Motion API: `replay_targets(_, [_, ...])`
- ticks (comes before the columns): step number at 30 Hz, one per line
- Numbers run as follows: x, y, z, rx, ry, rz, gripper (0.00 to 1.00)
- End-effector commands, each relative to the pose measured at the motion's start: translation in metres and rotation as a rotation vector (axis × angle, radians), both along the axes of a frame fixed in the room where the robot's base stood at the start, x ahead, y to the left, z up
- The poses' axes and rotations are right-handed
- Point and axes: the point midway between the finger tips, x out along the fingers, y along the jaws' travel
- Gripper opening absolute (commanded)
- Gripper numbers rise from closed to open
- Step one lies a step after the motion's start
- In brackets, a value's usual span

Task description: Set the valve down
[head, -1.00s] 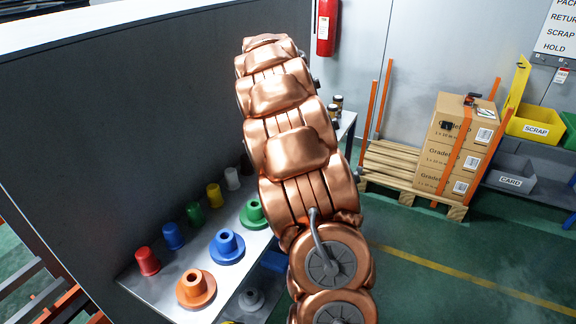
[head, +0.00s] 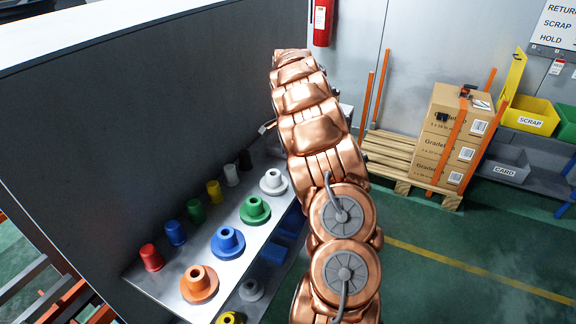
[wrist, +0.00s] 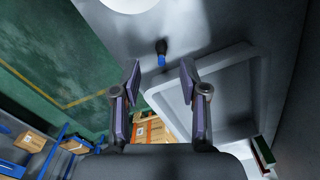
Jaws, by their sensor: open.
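In the wrist view my gripper (wrist: 160,70) is open, with its two dark fingers apart and nothing between the pads. A small black and blue piece (wrist: 161,54), which looks like the valve, is on a grey surface just beyond the fingertips. It appears apart from both fingers. A grey tray-like frame (wrist: 215,60) is beside it to the right; the piece appears outside its rim. In the head view my copper arm hides the gripper, and I cannot make out the valve there.
In the head view a metal bench (head: 150,285) holds orange (head: 199,284), blue (head: 228,243), green (head: 255,210) and white (head: 273,182) flanged spindles, with several coloured cups behind. A dark panel (head: 130,130) stands left. Boxes (head: 450,140) sit on a pallet at right; green floor between is open.

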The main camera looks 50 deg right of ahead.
Motion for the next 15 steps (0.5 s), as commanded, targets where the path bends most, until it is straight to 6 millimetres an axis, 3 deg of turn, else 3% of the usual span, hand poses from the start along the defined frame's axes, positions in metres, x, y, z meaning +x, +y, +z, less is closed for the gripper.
replay_targets(9, [0.000, -0.001, -0.034, 0.004, 0.005, 0.001, 0.44])
replay_targets(15, [0.000, -0.001, -0.047, 0.001, 0.003, 0.001, 0.44])
